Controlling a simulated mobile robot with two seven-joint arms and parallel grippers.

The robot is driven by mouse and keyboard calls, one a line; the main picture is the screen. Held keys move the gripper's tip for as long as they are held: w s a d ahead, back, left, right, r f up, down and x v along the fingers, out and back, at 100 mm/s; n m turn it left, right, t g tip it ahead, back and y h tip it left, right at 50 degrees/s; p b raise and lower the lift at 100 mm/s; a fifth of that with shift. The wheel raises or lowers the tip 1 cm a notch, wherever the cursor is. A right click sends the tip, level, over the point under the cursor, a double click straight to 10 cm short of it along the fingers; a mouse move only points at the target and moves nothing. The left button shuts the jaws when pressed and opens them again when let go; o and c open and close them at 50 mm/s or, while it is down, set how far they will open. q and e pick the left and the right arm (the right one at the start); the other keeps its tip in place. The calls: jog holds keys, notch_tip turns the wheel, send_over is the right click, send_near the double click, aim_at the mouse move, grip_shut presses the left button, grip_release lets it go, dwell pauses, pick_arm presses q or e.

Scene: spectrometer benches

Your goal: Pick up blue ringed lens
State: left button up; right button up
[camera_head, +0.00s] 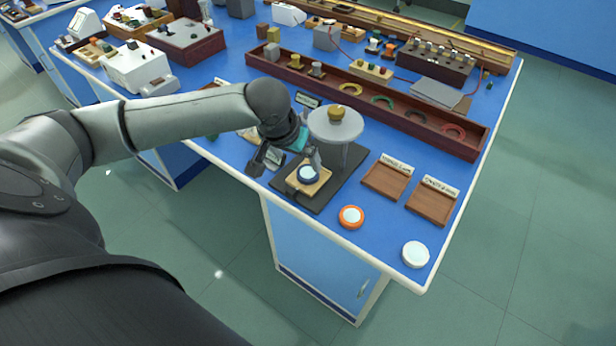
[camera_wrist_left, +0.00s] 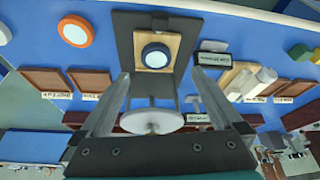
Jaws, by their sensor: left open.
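The blue ringed lens (camera_head: 307,174) lies on a small tan wooden block (camera_head: 317,186) on a dark mat (camera_head: 327,204), beside a round white raised stand. In the left wrist view the lens (camera_wrist_left: 155,56) shows as a dark blue ring with a pale centre, on the wooden block (camera_wrist_left: 173,41). My left gripper (camera_head: 285,166) is open and empty, right by the block. In the left wrist view its two fingers (camera_wrist_left: 166,95) stand apart on either side of the stand, with the lens beyond the tips. My right gripper is not in view.
The round white stand (camera_head: 337,125) carries a small brass-coloured piece (camera_head: 336,113), close to my left gripper. An orange ringed lens (camera_head: 351,216) and a white ringed lens (camera_head: 415,254) lie near the front edge. Two wooden trays (camera_head: 387,179) lie right of the mat.

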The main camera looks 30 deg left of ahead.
aim_at(308, 172)
pick_arm(q)
jog(key=x, duration=0.3)
jog(key=shift+r+b, duration=0.1)
jog(key=shift+b, duration=0.2)
jog(key=x, duration=0.1)
jog(key=b+x, duration=0.1)
jog(key=x, duration=0.2)
jog(key=shift+w+d+b, duration=0.3)
jog(key=shift+d, duration=0.1)
jog(key=shift+w+f, duration=0.25)
jog(key=shift+f, duration=0.2)
jog(key=shift+c, duration=0.2)
jog(key=shift+a, duration=0.1)
jog(key=c, duration=1.5)
jog(key=shift+r, duration=0.1)
